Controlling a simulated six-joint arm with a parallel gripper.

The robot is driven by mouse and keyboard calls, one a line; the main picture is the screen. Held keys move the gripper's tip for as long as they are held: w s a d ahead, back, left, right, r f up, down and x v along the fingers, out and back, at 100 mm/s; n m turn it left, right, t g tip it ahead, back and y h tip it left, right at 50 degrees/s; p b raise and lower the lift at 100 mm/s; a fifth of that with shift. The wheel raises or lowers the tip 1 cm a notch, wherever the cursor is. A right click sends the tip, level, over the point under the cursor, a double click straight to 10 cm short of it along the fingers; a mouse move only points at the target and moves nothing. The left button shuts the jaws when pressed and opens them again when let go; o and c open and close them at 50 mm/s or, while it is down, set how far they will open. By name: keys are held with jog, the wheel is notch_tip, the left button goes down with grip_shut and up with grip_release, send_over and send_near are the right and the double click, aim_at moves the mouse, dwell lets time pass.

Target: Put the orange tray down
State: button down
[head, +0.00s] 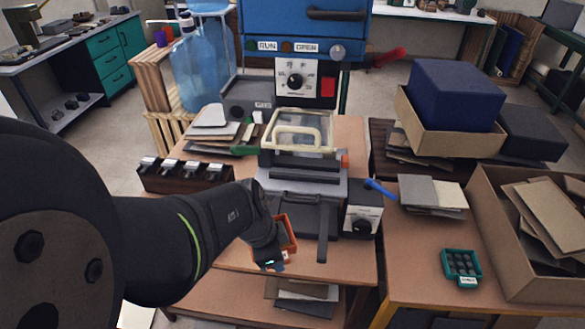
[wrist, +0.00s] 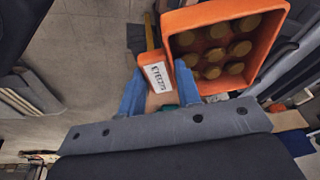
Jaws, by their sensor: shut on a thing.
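The orange tray (head: 290,230) is in front of the grey press, near the front of the middle bench, partly hidden behind my arm in the head view. In the wrist view the tray (wrist: 222,84) shows several round brass-coloured pieces inside and a white label reading EYELETS on its tab. My gripper (head: 270,264) is at the tray's near side. In the wrist view the blue fingers of my gripper (wrist: 160,88) are either side of the labelled tab, shut on it. I cannot tell whether the tray's underside touches the bench.
The press (head: 300,190) stands just behind the tray, with a control box (head: 362,222) to its right. A dark rack (head: 186,177) is at the left. A teal tray (head: 461,267) sits on the right bench, with bare wood (head: 415,245) around it. A cardboard box (head: 490,255) is farther right.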

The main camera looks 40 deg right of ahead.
jog(key=s+d+f+m+g+y, duration=0.1)
jog(key=s+d+f+m, duration=0.35)
jog(key=s+d, duration=0.45)
jog(key=s+d+f+m+g+y, duration=0.1)
jog(key=s+d+f+m, duration=0.3)
jog(key=s+d, duration=0.5)
jog(key=s+d+f+m+y, duration=0.1)
jog(key=s+d+f+m, duration=0.3)
jog(key=s+d, duration=0.55)
jog(key=shift+m, duration=0.65)
jog(key=w+d+f, duration=0.1)
jog(key=w, duration=0.2)
jog(key=w+d+f, duration=0.2)
jog(key=w, duration=0.1)
jog(key=w+d+f, duration=0.2)
jog(key=w, duration=0.2)
jog(key=shift+d+f, duration=0.15)
jog(key=shift+d, duration=0.05)
jog(key=shift+w+x, duration=0.2)
jog(key=shift+x, duration=0.8)
jog(key=shift+w+x, duration=0.2)
jog(key=shift+x, duration=0.75)
jog(key=shift+f, duration=0.25)
jog(key=c, duration=1)
grip_release()
jog(key=shift+c, duration=0.2)
